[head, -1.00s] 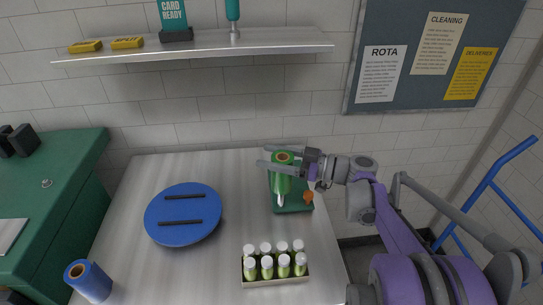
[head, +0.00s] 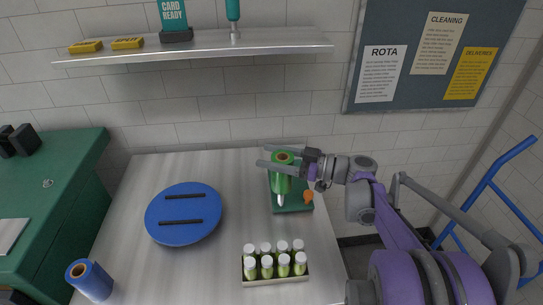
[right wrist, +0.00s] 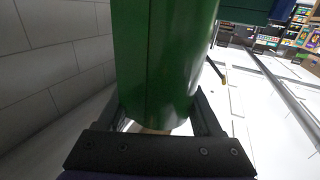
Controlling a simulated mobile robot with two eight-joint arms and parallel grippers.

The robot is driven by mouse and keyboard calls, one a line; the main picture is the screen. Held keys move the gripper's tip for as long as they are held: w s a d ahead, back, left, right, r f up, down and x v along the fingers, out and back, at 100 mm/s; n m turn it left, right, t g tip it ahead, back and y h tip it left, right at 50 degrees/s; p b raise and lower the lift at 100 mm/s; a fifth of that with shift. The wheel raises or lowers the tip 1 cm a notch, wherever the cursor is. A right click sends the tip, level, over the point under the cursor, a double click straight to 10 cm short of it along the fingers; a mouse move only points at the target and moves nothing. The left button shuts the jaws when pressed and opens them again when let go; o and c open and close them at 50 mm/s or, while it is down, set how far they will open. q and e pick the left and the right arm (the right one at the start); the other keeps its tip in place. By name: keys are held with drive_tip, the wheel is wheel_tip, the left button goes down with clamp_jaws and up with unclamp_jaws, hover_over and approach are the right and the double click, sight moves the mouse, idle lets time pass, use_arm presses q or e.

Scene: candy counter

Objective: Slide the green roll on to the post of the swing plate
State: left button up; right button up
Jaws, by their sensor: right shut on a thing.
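The green roll (head: 282,184) is held roughly upright in my right gripper (head: 268,156), whose fingers are shut on it near its top end. In the right wrist view the roll (right wrist: 165,60) fills the middle between the fingers. The swing plate (head: 295,208) is a dark green base at the back right of the metal table. A white post (head: 281,200) shows just below the roll's lower end. I cannot tell whether the roll is around the post's top or only in front of it. An orange part (head: 308,197) sits at the plate's right. My left gripper is not in view.
A blue round lid-like disc (head: 183,227) with two dark bars lies left of the plate. A box of small bottles (head: 275,276) stands in front. A blue roll (head: 90,281) stands at the front left. A shelf (head: 200,46) hangs on the wall behind.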

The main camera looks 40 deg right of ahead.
drive_tip(key=shift+f+b, duration=0.3)
drive_tip(key=shift+f, duration=0.3)
idle(0.3)
drive_tip(key=o, duration=1)
drive_tip(key=shift+c, duration=0.2)
drive_tip(key=shift+s, duration=0.1)
drive_tip(key=v, duration=1)
drive_tip(key=shift+s+d, duration=0.25)
